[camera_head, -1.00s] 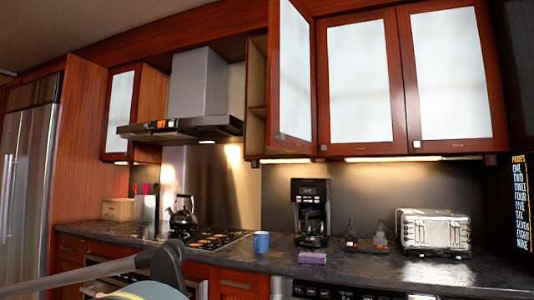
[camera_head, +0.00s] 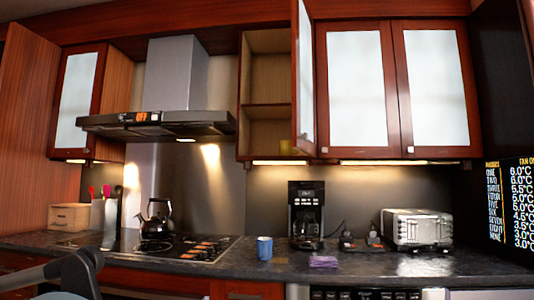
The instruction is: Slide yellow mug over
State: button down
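A blue mug (camera_head: 264,248) stands upright on the dark countertop (camera_head: 190,268), between the stove and the coffee maker. My gripper's fingertips are not visible.
A kettle (camera_head: 156,222) stands on the stovetop (camera_head: 200,247). A purple item (camera_head: 323,262) lies right of the mug, in front of the coffee maker (camera_head: 306,215). A toaster (camera_head: 417,230) stands further right. An upper cabinet door (camera_head: 304,80) hangs open.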

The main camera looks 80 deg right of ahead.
aim_at(286, 149)
jog(key=i, duration=1.5)
jog(key=z, duration=4.75)
jog(key=i, duration=1.05)
jog(key=u, duration=0.1)
